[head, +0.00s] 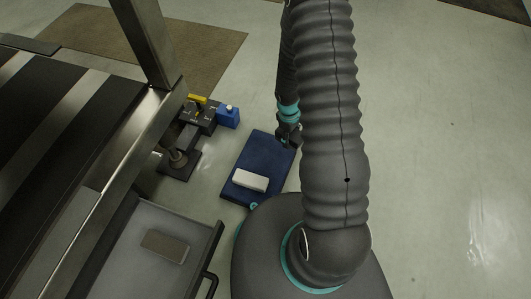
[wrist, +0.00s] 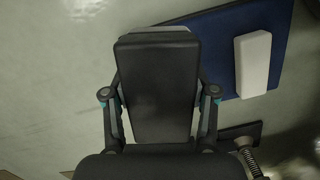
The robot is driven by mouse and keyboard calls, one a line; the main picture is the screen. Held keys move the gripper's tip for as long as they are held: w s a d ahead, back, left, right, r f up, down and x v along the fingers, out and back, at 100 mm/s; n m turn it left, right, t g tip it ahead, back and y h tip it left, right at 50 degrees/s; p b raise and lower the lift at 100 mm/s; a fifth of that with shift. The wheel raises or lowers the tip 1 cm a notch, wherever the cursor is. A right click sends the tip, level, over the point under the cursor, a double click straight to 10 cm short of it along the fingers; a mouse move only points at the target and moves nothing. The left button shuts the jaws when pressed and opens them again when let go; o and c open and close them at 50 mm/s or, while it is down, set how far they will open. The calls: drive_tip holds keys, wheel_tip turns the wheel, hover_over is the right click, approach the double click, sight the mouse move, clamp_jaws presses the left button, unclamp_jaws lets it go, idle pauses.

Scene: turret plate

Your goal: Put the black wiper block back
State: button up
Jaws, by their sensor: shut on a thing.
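The black wiper block (wrist: 158,70) fills the middle of the wrist view, upright in the picture between the two fingers. My gripper (wrist: 158,98) is shut on its sides. In the head view my gripper (head: 289,134) is over the far right corner of the blue mat, partly hidden by my arm; the black block is hard to make out there. The turret plate (head: 199,118) stands on a post left of the mat, with a yellow piece (head: 197,98) and a blue block (head: 228,116) on it.
A white block (head: 250,180) lies on the near part of the blue mat (head: 262,150). A grey block (head: 165,246) lies in an open drawer (head: 130,240) at the lower left. A metal-framed bench (head: 90,140) fills the left side. Open floor lies to the right.

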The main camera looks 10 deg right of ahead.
drive_tip(key=n, duration=0.1)
drive_tip(key=d, duration=0.1)
drive_tip(key=d+n+b, duration=0.1)
drive_tip(key=shift+s+d+f+n, duration=0.2)
drive_tip(key=shift+s+f+n, duration=0.1)
drive_tip(key=shift+s+f, duration=0.1)
drive_tip(key=shift+f+n, duration=0.1)
drive_tip(key=shift+n, duration=0.3)
drive_tip(key=b, duration=0.2)
hover_over(269, 152)
drive_tip(key=f, duration=0.6)
drive_tip(key=shift+w+a+f, duration=0.2)
drive_tip(key=shift+w+f, duration=0.05)
drive_tip(key=shift+f, duration=2.05)
drive_tip(key=shift+f+b, duration=0.2)
drive_tip(key=shift+b, duration=0.15)
drive_tip(key=o, duration=1.1)
drive_tip(key=shift+r, duration=0.15)
